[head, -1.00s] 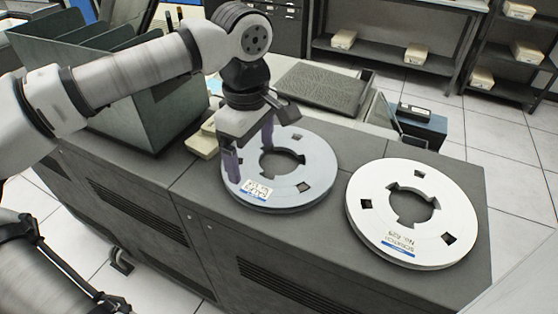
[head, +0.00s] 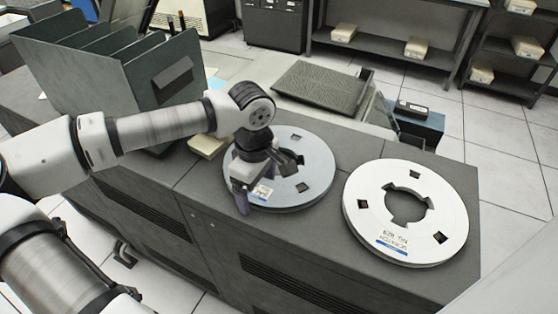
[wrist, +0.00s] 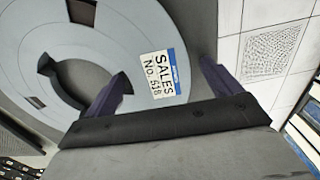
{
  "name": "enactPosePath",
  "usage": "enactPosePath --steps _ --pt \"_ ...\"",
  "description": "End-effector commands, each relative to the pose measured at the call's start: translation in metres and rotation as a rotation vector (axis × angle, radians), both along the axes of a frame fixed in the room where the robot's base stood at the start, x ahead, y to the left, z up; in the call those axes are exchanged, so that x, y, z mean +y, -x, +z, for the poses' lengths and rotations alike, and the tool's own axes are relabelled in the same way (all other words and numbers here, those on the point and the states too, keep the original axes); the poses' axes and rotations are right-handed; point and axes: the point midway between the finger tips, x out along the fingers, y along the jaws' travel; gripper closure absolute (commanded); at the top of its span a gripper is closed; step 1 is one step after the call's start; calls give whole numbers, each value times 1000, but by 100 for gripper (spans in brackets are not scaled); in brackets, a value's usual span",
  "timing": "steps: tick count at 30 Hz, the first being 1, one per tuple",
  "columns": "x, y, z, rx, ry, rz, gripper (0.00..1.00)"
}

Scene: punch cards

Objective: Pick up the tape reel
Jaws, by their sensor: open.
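Two tape reels lie flat on the dark grey cabinet top. The grey-blue reel (head: 312,160) carries a white and blue label, read as SALES No. 518 in the wrist view, where the reel (wrist: 30,75) also shows. The white reel (head: 365,215) lies to its right with a blue-edged label. My gripper (head: 243,200) is over the near-left rim of the grey-blue reel. In the wrist view its open fingers (wrist: 160,85) stand on either side of the labelled rim, one toward the hub opening and one beyond the outer edge. My wrist hides part of the reel.
A dark green divided rack (head: 165,75) stands at the left of the cabinet top (head: 335,250). A beige block (head: 206,145) lies beside the grey-blue reel. Behind are a dark textured panel (head: 322,86) and a blue box (head: 420,125).

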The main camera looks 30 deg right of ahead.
Motion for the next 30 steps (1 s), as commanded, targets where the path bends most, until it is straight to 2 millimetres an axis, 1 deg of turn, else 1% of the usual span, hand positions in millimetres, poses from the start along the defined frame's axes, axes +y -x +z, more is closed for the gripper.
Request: enactPosePath --steps 2,5,18,26,30 --pt "0 0 0 0 0 0 10" --pt "0 0 0 0 0 0 21" --pt "0 0 0 1 -1 0 79" --pt "0 -1 2 -2 1 0 80" --pt "0 -1 7 -3 0 0 80"
